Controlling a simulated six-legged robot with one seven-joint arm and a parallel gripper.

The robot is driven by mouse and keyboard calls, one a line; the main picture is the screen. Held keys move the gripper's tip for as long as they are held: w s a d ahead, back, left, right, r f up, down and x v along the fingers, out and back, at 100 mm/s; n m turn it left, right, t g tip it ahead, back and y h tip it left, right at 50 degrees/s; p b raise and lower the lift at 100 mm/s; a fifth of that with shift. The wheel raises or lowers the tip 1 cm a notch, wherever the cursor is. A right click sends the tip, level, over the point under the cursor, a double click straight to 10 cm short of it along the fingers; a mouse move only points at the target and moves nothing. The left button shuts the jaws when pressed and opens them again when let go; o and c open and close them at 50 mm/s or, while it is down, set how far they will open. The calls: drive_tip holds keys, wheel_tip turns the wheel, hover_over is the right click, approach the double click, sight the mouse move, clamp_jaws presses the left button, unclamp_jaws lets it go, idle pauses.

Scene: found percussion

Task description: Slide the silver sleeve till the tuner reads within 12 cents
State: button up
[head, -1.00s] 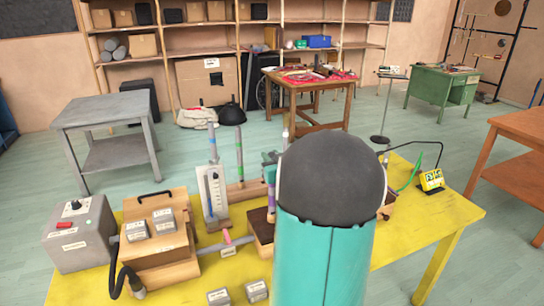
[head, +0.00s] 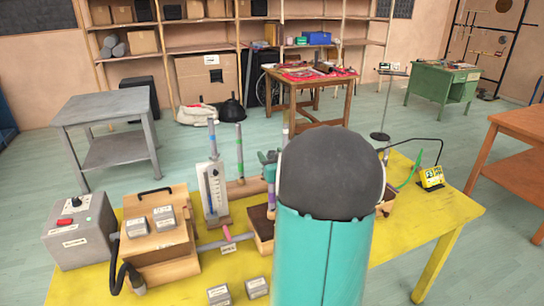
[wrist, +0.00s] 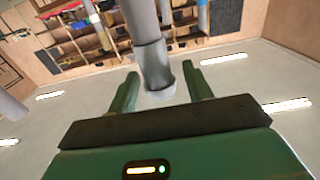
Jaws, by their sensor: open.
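In the wrist view a grey pipe (wrist: 142,22) comes down from the top, and a silver sleeve (wrist: 154,62) surrounds its near end. My gripper (wrist: 163,78) is open, with one green finger on each side of the sleeve's end. A gap shows beside each finger. In the head view my gripper (head: 269,158) shows only as a small green part left of my arm, which hides the sleeve there. The yellow tuner (head: 432,178) stands at the right of the yellow table; its reading is too small to make out.
On the yellow table (head: 440,222) stand a grey control box (head: 78,235), a wooden box with grey blocks (head: 160,250), a white gauge (head: 212,192) and upright pipes such as the green-banded one (head: 239,152). Two grey blocks lie at the front. The table's right front is clear.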

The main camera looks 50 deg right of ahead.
drive_tip(key=v, duration=1.4)
drive_tip(key=shift+w, duration=0.1)
drive_tip(key=w+a+r+n+g+y, duration=0.1)
drive_tip(key=w+a+g+y, duration=0.2)
drive_tip(key=a, duration=0.7)
drive_tip(key=w+a+r+n+g, duration=0.1)
drive_tip(key=w+a+g, duration=0.1)
drive_tip(key=w+a, duration=0.55)
drive_tip(key=s+a+n+g+y, duration=0.1)
drive_tip(key=s+a, duration=0.3)
drive_tip(key=a, duration=0.4)
drive_tip(key=s+a+f+n+g+y, duration=0.1)
drive_tip(key=s+a+g+y, duration=0.1)
drive_tip(key=a, duration=0.6)
drive_tip(key=s+a+f+n+g+y, duration=0.1)
drive_tip(key=s+a+n+y, duration=0.1)
drive_tip(key=s+a, duration=0.4)
drive_tip(key=shift+a+g+y, duration=0.4)
drive_tip(key=shift+a+y, duration=0.2)
drive_tip(key=shift+a, duration=0.3)
drive_tip(key=shift+s+f, duration=0.1)
drive_tip(key=shift+f, duration=0.05)
